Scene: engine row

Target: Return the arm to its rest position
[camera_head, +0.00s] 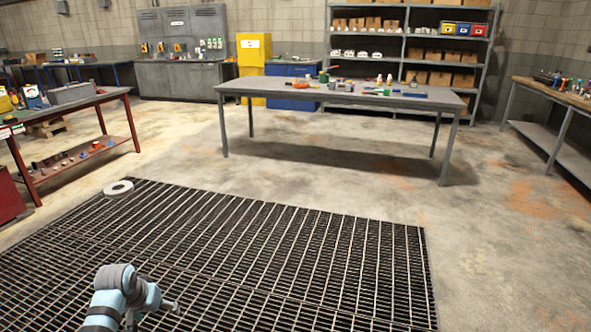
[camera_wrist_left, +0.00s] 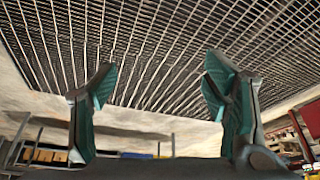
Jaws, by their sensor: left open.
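My left arm shows at the bottom left of the head view, low over the floor grating, with its left gripper (camera_head: 150,312) small and partly hidden behind the arm's links. In the left wrist view the left gripper (camera_wrist_left: 158,100) is open, its two teal-padded fingers wide apart with nothing between them. The wrist view is upside down, with the grating at the top. My right gripper is in neither view.
A dark metal grating (camera_head: 290,245) covers the floor in front. A white ring (camera_head: 119,188) lies on its far left edge. A grey table (camera_head: 340,92) with tools stands beyond. A red-legged bench (camera_head: 75,104) is at left, a workbench (camera_head: 560,95) at right. The floor between is clear.

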